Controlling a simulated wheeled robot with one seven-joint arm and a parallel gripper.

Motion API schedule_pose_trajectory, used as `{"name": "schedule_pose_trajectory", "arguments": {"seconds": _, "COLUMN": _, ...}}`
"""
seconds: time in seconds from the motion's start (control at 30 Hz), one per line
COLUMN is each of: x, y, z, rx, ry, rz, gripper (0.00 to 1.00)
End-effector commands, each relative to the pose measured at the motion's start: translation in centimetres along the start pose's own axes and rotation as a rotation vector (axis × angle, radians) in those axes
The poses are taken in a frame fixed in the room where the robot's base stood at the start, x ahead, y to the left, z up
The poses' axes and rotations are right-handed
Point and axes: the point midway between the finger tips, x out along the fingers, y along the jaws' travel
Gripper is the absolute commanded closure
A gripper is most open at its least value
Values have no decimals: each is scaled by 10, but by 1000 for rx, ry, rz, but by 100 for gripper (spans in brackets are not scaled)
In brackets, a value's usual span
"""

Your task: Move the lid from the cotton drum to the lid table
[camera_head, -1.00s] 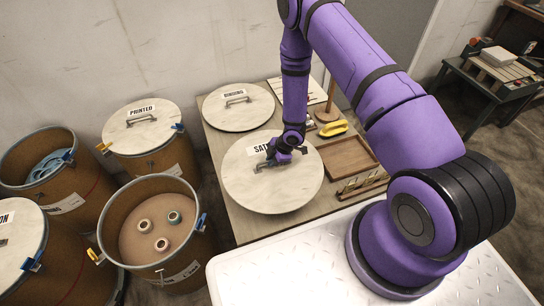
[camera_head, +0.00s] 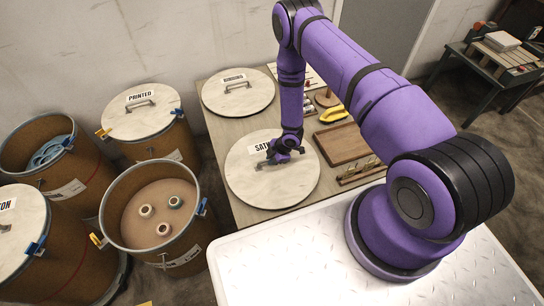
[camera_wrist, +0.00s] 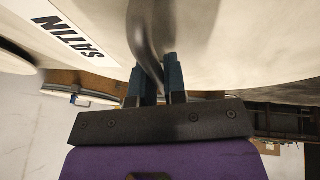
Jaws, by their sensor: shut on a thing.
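The cotton drum (camera_head: 61,268) is at the left edge, its pale round lid (camera_head: 18,248) on top, label cut off to "ON". My gripper (camera_head: 280,158) is shut on the handle of another lid, the satin lid (camera_head: 246,183). The handle (camera_wrist: 147,45) is between the fingers in the wrist view, beside the SATIN label (camera_wrist: 72,37). This lid is over the front left of the lid table (camera_head: 240,213); I cannot tell whether it touches. The binding lid (camera_head: 215,98) lies at the table's back left.
An open drum (camera_head: 150,256) with three spools stands left of the table. The printed drum (camera_head: 171,142) has its lid on; an open drum (camera_head: 12,155) holds blue material. A wooden tray (camera_head: 342,145), yellow object (camera_head: 334,114) and small rack fill the table's right side.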

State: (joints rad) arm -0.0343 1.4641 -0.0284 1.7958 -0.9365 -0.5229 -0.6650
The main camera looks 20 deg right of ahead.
Motion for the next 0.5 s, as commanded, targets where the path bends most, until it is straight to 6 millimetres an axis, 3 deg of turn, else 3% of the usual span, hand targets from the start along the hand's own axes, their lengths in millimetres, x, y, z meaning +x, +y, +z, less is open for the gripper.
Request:
{"name": "schedule_pose_trajectory", "arguments": {"seconds": 0.37, "x": 3, "y": -1, "z": 1, "rx": 0, "ry": 1, "rz": 0, "gripper": 100}}
{"name": "schedule_pose_trajectory", "arguments": {"seconds": 0.4, "x": 3, "y": -1, "z": 1, "rx": 0, "ry": 1, "rz": 0, "gripper": 83}}
{"name": "schedule_pose_trajectory", "arguments": {"seconds": 0.5, "x": 3, "y": -1, "z": 1, "rx": 0, "ry": 1, "rz": 0, "gripper": 60}}
